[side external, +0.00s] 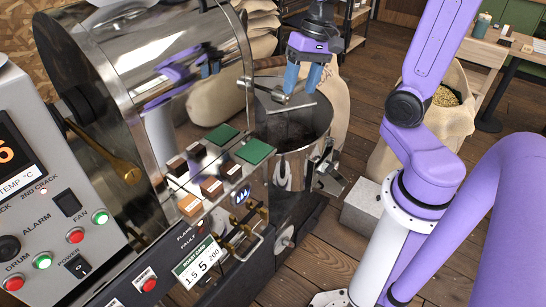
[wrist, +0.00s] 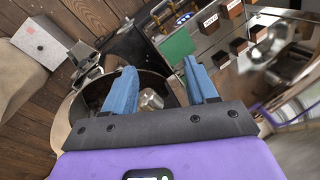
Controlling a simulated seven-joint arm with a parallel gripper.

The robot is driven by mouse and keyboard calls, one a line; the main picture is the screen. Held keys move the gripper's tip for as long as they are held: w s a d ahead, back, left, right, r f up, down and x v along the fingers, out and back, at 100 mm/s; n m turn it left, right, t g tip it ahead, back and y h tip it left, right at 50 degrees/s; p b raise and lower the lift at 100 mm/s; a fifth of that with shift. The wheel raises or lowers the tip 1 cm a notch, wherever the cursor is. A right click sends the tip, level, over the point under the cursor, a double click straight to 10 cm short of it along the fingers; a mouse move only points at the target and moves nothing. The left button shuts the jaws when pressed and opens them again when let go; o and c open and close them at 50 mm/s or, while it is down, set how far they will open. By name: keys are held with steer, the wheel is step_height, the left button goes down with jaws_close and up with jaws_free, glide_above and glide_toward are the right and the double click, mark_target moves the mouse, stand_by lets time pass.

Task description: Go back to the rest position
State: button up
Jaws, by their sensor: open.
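My gripper (side external: 303,79) has blue fingers and a purple body. It is open and empty, with its fingers pointing down above the round metal cooling bin (side external: 322,112) of the roaster. In the wrist view, the two blue fingers of my gripper (wrist: 162,92) stand well apart. Between and below them show the dark inside of the bin and a shiny metal piece (wrist: 149,100). The bin's dark rim (wrist: 75,108) shows left of the fingers. A metal handle (side external: 262,92) crosses close to the fingers in the side view; I cannot tell whether they touch.
The steel roaster drum (side external: 160,60) and its control panel (side external: 50,190) stand at left. Small labelled blocks (side external: 212,187) and green pads (side external: 255,151) lie on a shelf beside the bin. A sack of beans (side external: 447,115) stands behind my arm. A grey block (side external: 362,212) is on the floor.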

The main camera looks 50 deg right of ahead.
steer(key=s+a+f+n+h, duration=0.1)
steer(key=s+a+n, duration=0.4)
steer(key=s+n, duration=0.3)
steer(key=s+a+f+n+h, duration=0.1)
steer(key=s+a+f+n, duration=0.1)
steer(key=s+a+n, duration=0.3)
steer(key=s+n, duration=0.4)
steer(key=shift+f+g, duration=0.2)
steer(key=shift+g, duration=0.2)
